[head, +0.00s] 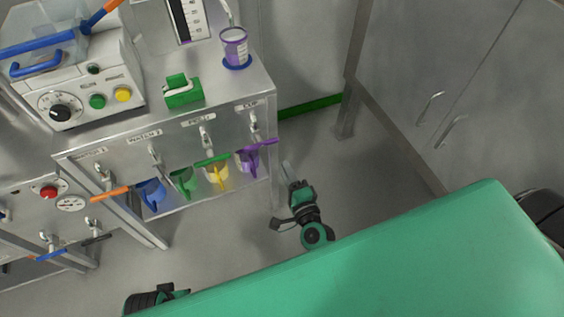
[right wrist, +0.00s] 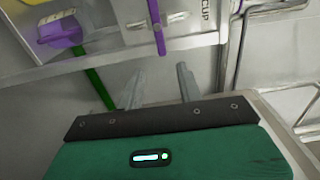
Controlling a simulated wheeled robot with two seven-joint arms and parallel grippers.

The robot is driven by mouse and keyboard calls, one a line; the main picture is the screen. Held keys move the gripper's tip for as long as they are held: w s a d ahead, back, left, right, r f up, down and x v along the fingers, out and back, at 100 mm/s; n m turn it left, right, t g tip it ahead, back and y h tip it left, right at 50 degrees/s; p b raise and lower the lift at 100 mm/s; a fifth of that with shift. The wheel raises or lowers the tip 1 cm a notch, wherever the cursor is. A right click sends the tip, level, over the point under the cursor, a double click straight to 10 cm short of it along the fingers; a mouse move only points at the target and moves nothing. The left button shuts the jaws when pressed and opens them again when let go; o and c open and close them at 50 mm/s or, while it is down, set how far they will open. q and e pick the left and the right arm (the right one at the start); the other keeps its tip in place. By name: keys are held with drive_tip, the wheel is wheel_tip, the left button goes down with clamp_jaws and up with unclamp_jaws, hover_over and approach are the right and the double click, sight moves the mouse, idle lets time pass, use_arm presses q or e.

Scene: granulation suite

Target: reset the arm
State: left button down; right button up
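My right gripper (head: 287,169) hangs over the floor in the head view, just right of the steel bench's front corner. In the right wrist view its two fingers (right wrist: 161,86) stand apart with nothing between them, so it is open and empty. My left gripper is not in view; only a dark piece that looks like part of my left arm shows at the bottom left.
The steel bench (head: 215,107) carries a control box (head: 85,75), a green block (head: 183,91) and a purple-banded cup (head: 235,48). Cabinets (head: 465,85) stand at the right. The floor between is clear.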

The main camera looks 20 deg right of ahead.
drive_tip(key=shift+s, duration=0.55)
